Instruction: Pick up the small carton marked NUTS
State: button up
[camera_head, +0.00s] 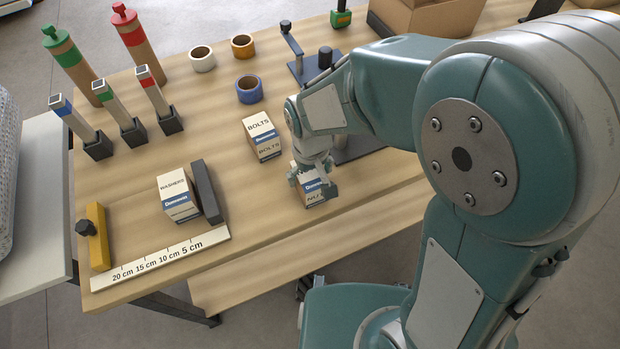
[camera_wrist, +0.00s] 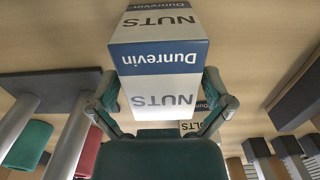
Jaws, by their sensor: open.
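The small NUTS carton (camera_head: 312,190) stands on the wooden table near its front edge, white with a blue band. In the wrist view the NUTS carton (camera_wrist: 158,60) fills the upper middle, its lettering upside down. My gripper (camera_head: 314,180) is over the carton in the head view, hiding part of it. In the wrist view my gripper (camera_wrist: 160,98) has one finger on each side of the carton, open. I cannot tell whether either finger touches it.
The BOLTS carton (camera_head: 262,137) stands just behind and left of my gripper. The WASHERS carton (camera_head: 178,195) stands farther left beside a dark block (camera_head: 206,190). A ruler strip (camera_head: 160,258) lies at the front left. Tape rolls (camera_head: 249,89) sit farther back.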

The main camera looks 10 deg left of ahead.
jog(key=shift+a+f, duration=0.1)
jog(key=shift+f, duration=0.5)
jog(key=c, duration=1.1)
jog(key=shift+r, duration=0.1)
